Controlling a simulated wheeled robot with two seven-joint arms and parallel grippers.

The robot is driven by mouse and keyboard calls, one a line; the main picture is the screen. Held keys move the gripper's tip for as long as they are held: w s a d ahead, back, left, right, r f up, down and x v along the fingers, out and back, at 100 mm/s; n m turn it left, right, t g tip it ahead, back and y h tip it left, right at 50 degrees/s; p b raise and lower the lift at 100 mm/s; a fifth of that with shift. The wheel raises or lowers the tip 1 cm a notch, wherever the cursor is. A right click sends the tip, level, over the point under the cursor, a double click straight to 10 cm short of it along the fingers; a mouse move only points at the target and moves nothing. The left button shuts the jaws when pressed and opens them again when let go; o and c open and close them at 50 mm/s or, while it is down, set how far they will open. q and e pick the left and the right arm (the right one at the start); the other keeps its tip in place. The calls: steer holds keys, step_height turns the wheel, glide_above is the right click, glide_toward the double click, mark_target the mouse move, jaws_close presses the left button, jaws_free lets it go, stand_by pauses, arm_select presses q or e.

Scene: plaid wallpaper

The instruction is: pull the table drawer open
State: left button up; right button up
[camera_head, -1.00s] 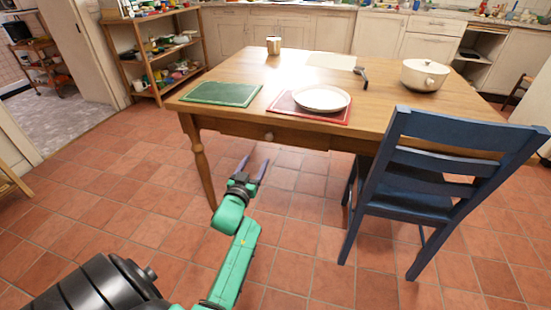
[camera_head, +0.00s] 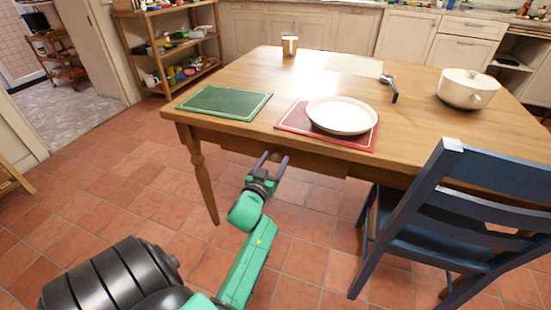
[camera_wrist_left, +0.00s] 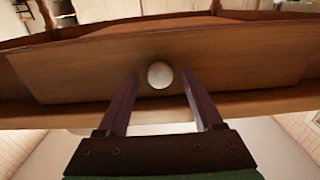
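The wooden table (camera_head: 232,87) stands ahead of me, with its drawer front (camera_head: 318,160) under the near edge. The drawer looks shut. In the left wrist view the drawer front (camera_wrist_left: 225,60) fills the middle, with a round pale knob (camera_wrist_left: 160,75) on it. My left gripper (camera_head: 275,158) is open in front of the drawer. In the left wrist view its two fingers (camera_wrist_left: 160,88) point at the drawer, one on each side of the knob, with gaps to it. In the head view the knob is hard to make out between the fingers. My right gripper is not in view.
A blue chair (camera_head: 455,215) stands at the table's right front. A green mat (camera_head: 222,101), a white plate (camera_head: 342,115) on a red mat (camera_head: 290,118), a pot (camera_head: 468,88) and a metal cup (camera_head: 290,44) are on the table. The tiled floor before the drawer is clear.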

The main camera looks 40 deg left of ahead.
arm_select(q)
jaws_close()
stand_by(1.3)
